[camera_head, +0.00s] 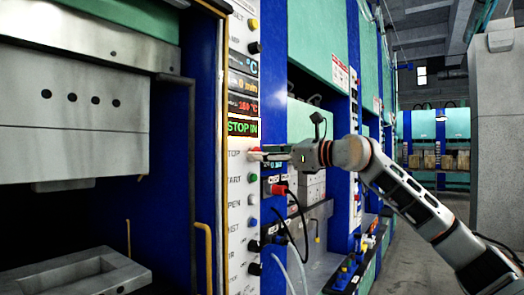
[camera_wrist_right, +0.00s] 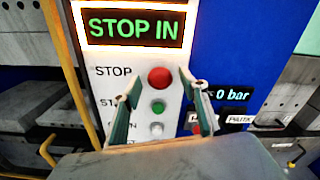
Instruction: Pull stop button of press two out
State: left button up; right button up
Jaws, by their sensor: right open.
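The red round stop button (camera_wrist_right: 159,77) sits beside the "STOP" label on the white control panel (camera_wrist_right: 108,92). In the head view the button (camera_head: 255,153) is partly covered at my right gripper's tips. My right gripper (camera_head: 268,155) reaches the panel from the right. In the right wrist view its two fingers stand apart, one on each side of the red button, and the gripper (camera_wrist_right: 160,82) is open. I cannot tell whether the fingers touch the button. The display (camera_head: 242,127) above reads "STOP IN" in green letters. My left gripper is out of view.
A green button (camera_wrist_right: 158,107) and a white button (camera_wrist_right: 156,128) sit just below the stop button. A yellow bar (camera_wrist_right: 62,60) runs left of the panel. A black cable (camera_head: 292,208) hangs below my right gripper. A press chamber (camera_head: 75,140) fills the left side.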

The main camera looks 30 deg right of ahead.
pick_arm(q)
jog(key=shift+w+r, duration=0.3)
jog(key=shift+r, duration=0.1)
pick_arm(e)
jog(key=shift+w+a, duration=0.15)
jog(key=shift+w, duration=0.25)
grip_shut()
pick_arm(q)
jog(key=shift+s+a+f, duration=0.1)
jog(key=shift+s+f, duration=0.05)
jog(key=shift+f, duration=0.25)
pick_arm(e)
jog(key=shift+v, duration=0.8)
jog(key=shift+c, duration=0.3)
grip_release()
jog(key=shift+o, duration=0.3)
jog(key=shift+s, duration=0.1)
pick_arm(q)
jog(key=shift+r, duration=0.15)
